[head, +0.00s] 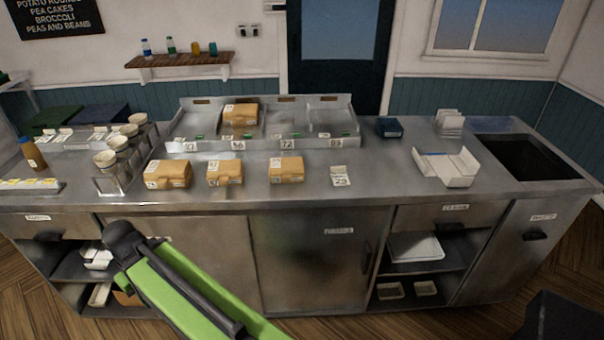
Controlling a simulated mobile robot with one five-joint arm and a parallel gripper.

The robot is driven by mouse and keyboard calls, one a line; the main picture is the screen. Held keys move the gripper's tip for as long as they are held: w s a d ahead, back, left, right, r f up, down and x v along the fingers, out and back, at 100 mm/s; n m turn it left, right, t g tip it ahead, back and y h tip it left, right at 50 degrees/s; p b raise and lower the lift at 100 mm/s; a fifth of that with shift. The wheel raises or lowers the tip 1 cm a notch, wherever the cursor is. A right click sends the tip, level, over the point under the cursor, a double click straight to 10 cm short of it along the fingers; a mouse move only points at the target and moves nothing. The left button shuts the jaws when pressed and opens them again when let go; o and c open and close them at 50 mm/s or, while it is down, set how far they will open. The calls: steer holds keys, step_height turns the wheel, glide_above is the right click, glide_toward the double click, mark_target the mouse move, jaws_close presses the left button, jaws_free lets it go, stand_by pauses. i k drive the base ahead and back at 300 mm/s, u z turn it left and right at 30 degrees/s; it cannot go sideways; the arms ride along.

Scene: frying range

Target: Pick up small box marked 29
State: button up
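Three tan boxes stand in a row on the steel counter: a left box (168,174), a middle box (224,173) and a right box (286,170). Each has a small white label too small to read surely. Another tan box (240,114) sits in a compartment of the raised steel rack (345,143). A white slip (340,177) that seems to read 29 lies on the counter right of the right box, with no box on it. My green and black arm shows at the lower left, in front of the counter; no gripper fingers can be made out.
An open white carton (446,168) and a dark blue container (389,127) stand on the right of the counter, near a dark sink-like well (535,157). Cups in a stand (118,143) and a sauce bottle (33,153) are at the left. The counter's front middle is clear.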

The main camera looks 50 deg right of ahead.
mark_target(274, 179)
steer(key=i, duration=1)
